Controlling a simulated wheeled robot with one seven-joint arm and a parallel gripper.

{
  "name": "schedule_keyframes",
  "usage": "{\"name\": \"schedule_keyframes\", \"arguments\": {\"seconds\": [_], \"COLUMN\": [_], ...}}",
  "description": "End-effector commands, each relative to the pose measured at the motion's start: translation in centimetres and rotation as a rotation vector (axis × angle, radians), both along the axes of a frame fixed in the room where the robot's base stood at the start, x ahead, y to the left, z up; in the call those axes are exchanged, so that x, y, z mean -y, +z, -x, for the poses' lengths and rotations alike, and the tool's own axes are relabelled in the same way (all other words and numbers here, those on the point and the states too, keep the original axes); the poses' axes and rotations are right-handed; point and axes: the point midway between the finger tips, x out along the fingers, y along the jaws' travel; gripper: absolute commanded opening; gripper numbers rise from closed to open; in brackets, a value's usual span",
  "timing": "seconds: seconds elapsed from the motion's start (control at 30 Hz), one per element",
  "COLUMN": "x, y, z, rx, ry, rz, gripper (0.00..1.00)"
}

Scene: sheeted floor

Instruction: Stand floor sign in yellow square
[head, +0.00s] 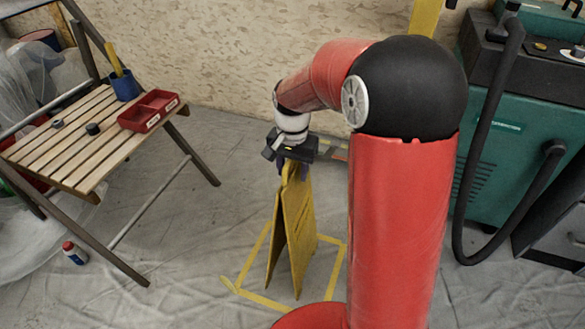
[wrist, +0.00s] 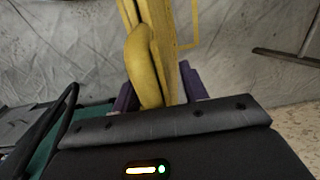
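The yellow floor sign (head: 292,235) hangs or stands upright below my gripper, its two panels slightly spread at the bottom. My gripper (head: 290,163) is at its top edge. In the wrist view, the purple fingers of my gripper (wrist: 157,92) lie on either side of the sign's top (wrist: 147,65) and appear closed on it. The yellow square (head: 258,297) is a tape outline on the floor. The sign's lower edges appear within the outline in the head view; I cannot tell whether they touch the floor.
A slatted folding table (head: 75,140) with a red tray (head: 148,110) and a blue cup (head: 125,85) stands at left. A small bottle (head: 74,253) is on the floor beside it. A green machine (head: 510,140) with a black hose stands at right. Floor between is clear.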

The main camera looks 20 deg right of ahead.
Motion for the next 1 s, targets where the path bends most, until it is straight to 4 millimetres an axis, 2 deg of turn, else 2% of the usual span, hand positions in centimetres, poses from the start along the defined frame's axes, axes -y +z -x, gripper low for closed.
{"name": "schedule_keyframes", "arguments": {"seconds": [0.13,0.27,0.7,0.9,1.0], "x": [0.0,0.0,0.0,0.0,-0.1], "y": [0.1,1.1,9.8,12.0,12.8], "z": [0.0,-0.1,-0.1,0.0,0.6], "rx": [0.000,0.002,0.004,0.002,0.015], "ry": [0.000,0.000,0.000,0.001,0.016], "rz": [0.000,0.000,0.000,0.000,0.003], "gripper": [0.44,0.44,0.44,0.44,0.44]}}
